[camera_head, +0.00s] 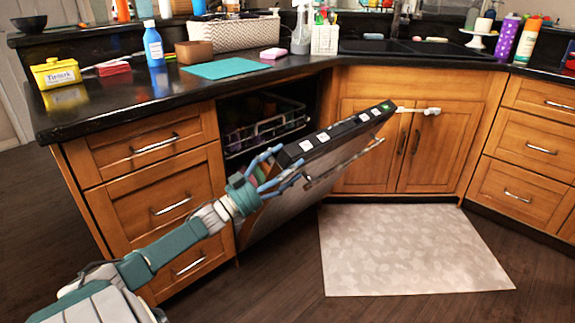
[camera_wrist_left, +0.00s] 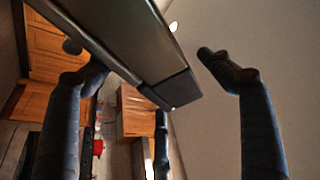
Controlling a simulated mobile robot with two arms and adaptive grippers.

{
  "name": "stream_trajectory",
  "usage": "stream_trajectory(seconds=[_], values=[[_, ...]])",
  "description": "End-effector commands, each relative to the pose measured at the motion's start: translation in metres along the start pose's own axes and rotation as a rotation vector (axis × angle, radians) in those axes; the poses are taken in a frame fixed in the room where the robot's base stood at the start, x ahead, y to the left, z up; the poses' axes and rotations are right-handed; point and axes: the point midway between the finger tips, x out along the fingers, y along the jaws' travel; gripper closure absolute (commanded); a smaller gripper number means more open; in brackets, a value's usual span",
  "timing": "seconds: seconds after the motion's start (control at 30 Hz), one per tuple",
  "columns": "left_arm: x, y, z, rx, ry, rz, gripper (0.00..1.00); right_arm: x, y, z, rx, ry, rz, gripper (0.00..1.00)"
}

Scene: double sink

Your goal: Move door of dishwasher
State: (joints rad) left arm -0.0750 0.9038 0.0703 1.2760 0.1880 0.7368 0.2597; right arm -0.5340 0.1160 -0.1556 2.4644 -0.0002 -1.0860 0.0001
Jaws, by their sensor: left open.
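The dishwasher door (camera_head: 300,200) is partly open and leans out from the cabinet at a slant. Its dark top edge carries a row of white labels. The dishwasher's opening shows a rack (camera_head: 268,131) inside. My left gripper (camera_head: 284,168) is at the left side of the door, near its upper edge, with its blue fingers spread. In the left wrist view the door's edge (camera_wrist_left: 125,40) runs between the open fingers (camera_wrist_left: 140,60). I cannot tell whether a finger touches it. My right gripper is not in view.
Wooden drawers (camera_head: 155,185) stand left of the dishwasher, under a black countertop (camera_head: 120,105). Sink cabinet doors (camera_head: 420,150) are to the right, with a white fitting (camera_head: 418,110) in front. A pale mat (camera_head: 410,250) lies on otherwise clear floor.

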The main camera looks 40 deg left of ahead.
Motion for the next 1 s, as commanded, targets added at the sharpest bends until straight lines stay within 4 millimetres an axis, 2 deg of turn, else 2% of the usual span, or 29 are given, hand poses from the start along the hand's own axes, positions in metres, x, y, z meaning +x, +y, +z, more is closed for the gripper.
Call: stream_trajectory(seconds=[0.17,0.6,0.8,1.0], values=[[-0.013,0.001,0.002,-0.002,-0.004,0.001,0.2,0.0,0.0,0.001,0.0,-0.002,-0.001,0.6],[-0.1,0.001,0.002,-0.001,-0.004,0.0,0.2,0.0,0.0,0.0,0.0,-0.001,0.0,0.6],[-0.118,0.0,0.001,0.0,-0.001,0.0,0.2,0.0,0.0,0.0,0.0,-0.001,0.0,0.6],[-0.12,0.0,0.0,0.001,0.0,-0.001,0.2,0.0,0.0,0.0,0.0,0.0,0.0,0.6]])
